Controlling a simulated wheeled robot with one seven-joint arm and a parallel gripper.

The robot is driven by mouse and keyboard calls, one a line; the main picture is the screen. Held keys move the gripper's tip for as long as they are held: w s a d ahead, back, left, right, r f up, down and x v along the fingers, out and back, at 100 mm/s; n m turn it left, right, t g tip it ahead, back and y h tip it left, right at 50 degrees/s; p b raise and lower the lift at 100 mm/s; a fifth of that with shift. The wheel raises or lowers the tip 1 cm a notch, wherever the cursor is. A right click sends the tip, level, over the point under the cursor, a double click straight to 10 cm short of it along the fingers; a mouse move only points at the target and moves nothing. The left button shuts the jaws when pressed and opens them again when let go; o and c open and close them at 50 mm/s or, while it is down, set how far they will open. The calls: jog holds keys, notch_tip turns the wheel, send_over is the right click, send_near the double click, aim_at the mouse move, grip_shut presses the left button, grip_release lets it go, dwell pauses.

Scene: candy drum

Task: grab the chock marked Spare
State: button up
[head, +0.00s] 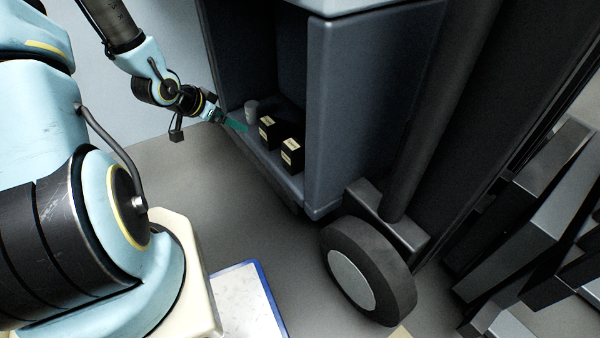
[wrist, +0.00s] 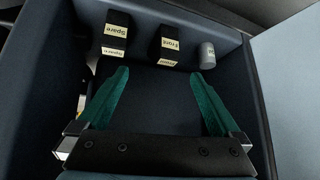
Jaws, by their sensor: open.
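The chock marked Spare (wrist: 115,34) is a black block with cream labels, standing at the upper left in the wrist view. In the head view the Spare chock (head: 291,153) is the right one of two black blocks inside the cabinet compartment. A similar black chock, labelled Front (wrist: 169,45), stands to its right in the wrist view; it also shows in the head view (head: 268,131). My gripper (wrist: 161,74) has teal fingers spread wide and empty. It points into the compartment, short of the blocks, with its left finger below the Spare chock in the wrist view.
A small pale cylinder (wrist: 207,56) stands right of the Front chock. The dark compartment (head: 315,130) has side walls and a front edge close to the blocks. A wheel (head: 368,270) sits below the cabinet. A blue-edged white panel (head: 245,300) lies on the floor.

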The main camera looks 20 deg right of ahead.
aim_at(287, 151)
jog(key=s+d+f+m+h+b, duration=0.1)
jog(key=d+f+h+b, duration=0.1)
jog(key=d+f, duration=0.1)
jog(key=s+d+f+m+h+b, duration=0.1)
jog(key=s+d+f+h+b, duration=0.1)
jog(key=f, duration=0.3)
jog(key=s+d+f+g+h+b, duration=0.1)
jog(key=d+f+h+b, duration=0.1)
jog(key=d+f+b, duration=0.2)
jog(key=shift+s+d+m, duration=0.35)
jog(key=shift+d+m, duration=0.05)
jog(key=shift+d, duration=0.15)
jog(key=shift+s+d+f, duration=0.1)
jog(key=shift+s+d, duration=0.05)
jog(key=shift+d, duration=0.05)
jog(key=b+x, duration=0.1)
jog(key=x, duration=0.4)
jog(key=b+x, duration=0.2)
jog(key=x, duration=0.3)
jog(key=shift+w+d+b, duration=0.2)
jog(key=shift+d+b, duration=0.15)
jog(key=shift+d, duration=0.05)
grip_shut()
